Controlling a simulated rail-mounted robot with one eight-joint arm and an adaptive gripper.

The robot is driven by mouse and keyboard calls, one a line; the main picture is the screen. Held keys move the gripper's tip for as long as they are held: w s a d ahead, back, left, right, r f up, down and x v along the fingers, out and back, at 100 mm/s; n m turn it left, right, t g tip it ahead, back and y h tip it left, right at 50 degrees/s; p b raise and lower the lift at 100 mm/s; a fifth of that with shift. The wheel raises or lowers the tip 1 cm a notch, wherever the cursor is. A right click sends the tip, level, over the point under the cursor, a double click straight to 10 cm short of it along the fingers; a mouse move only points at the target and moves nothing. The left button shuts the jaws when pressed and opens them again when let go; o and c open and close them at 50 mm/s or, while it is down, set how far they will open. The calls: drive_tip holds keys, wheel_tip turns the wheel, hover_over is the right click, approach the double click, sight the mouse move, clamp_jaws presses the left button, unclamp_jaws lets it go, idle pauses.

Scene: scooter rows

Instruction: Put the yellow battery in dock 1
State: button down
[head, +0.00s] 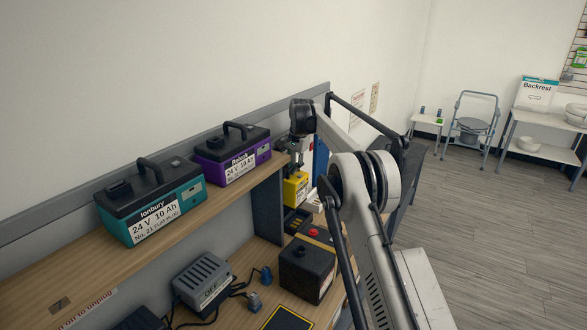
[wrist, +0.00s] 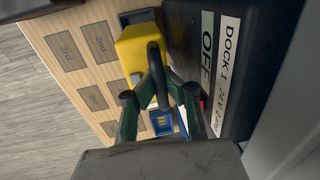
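The yellow battery (head: 296,188) has a white label and stands at the far end of the bench, beyond the shelf divider. In the wrist view the yellow battery (wrist: 137,50) shows its top and dark arched handle, beside a black box marked "DOCK 1" and "OFF" (wrist: 226,75). My gripper (head: 299,157) is above the battery. In the wrist view the fingers of my gripper (wrist: 155,75) close in on the handle from both sides and appear shut on it. The battery's underside is hidden, so I cannot tell whether it touches the surface.
A teal battery (head: 150,205) and a purple battery (head: 232,157) stand on the upper shelf. A blue part with yellow contacts (wrist: 162,122) lies beside wood marked "2nd" and "3rd".

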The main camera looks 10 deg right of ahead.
drive_tip(key=shift+f+b, duration=1.35)
drive_tip(key=shift+f, duration=1.95)
drive_tip(key=shift+s+d+g, duration=0.3)
drive_tip(key=shift+s, duration=0.1)
drive_tip(key=shift+w+a+h, duration=0.25)
drive_tip(key=shift+a+h, duration=0.05)
